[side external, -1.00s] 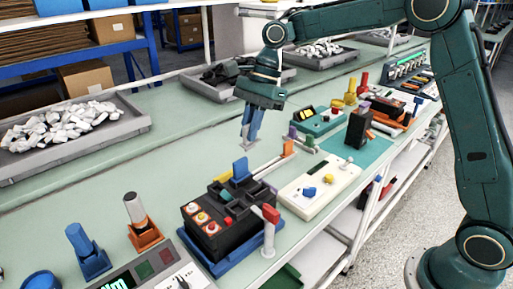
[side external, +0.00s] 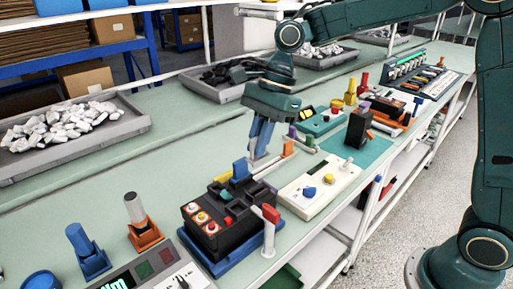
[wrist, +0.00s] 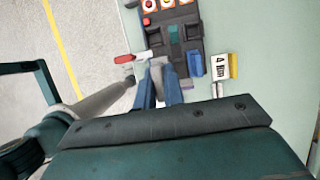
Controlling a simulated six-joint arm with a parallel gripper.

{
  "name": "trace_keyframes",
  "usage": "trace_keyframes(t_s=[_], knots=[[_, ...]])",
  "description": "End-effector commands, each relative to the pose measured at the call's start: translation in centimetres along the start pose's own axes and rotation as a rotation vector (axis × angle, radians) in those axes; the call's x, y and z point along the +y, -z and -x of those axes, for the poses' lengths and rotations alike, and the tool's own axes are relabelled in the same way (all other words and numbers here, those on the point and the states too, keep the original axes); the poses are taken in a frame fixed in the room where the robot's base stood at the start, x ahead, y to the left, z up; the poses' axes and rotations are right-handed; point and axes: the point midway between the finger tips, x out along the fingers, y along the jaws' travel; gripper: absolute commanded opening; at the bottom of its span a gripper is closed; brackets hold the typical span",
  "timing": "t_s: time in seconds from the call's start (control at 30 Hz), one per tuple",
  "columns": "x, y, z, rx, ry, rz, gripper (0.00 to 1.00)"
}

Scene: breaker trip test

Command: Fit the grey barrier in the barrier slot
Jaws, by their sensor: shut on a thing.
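My gripper (side external: 257,153) is shut on the grey barrier (wrist: 157,70), which shows between the two blue fingers in the wrist view. In the side view, only a small pale part of the barrier shows at the fingertips. The black breaker unit (side external: 208,238) sits on a blue base on the bench, below and to the left of my gripper. It also shows at the top of the wrist view (wrist: 163,35), just ahead of the fingers. The barrier is held above the bench beside the unit's far end. I cannot make out the barrier slot clearly.
A blue upright part (side external: 240,169) stands at the unit's back edge. A red-tipped lever post (side external: 269,238) stands at its right. A cream panel (side external: 318,190) sits to the right.

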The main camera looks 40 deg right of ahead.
Motion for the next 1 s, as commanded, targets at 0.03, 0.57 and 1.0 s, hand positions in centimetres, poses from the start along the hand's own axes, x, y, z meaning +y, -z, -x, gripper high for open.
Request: trace_keyframes(t_s=[0.03,0.57,1.0], knots=[[0.0,0.0,-0.1,0.0,0.0,-0.001,0.0],[0.0,0.9,-2.3,-0.001,-0.002,-0.002,0.0],[0.0,2.0,-4.8,-0.001,-0.001,-0.001,0.0]])
